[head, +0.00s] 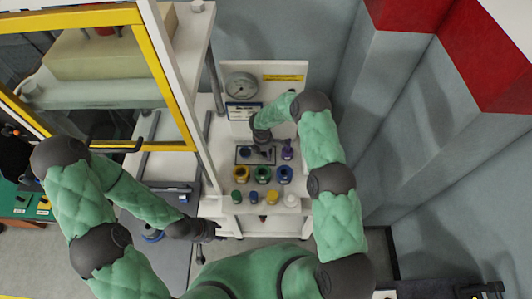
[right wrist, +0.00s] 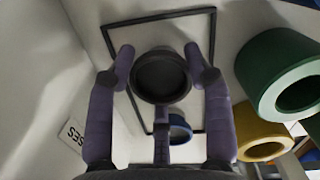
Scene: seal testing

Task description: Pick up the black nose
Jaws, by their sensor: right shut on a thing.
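The black nose (right wrist: 162,76) is a dark round piece with a recessed face, in the middle of the right wrist view. My right gripper (right wrist: 160,85) is shut on it, with fingers at its left, right and lower side. In the head view my right gripper (head: 264,150) is over the black-outlined square on the white bench, and it hides most of the nose there. My left gripper (head: 215,231) is low, at the bench's front left, away from the nose; its fingers are too small to read.
A blue piece (right wrist: 180,128) lies close by inside the black outline. Green (right wrist: 282,73) and yellow (right wrist: 263,142) rings are to the right. A gauge (head: 241,87) is behind; a yellow-framed cabinet (head: 165,75) is left.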

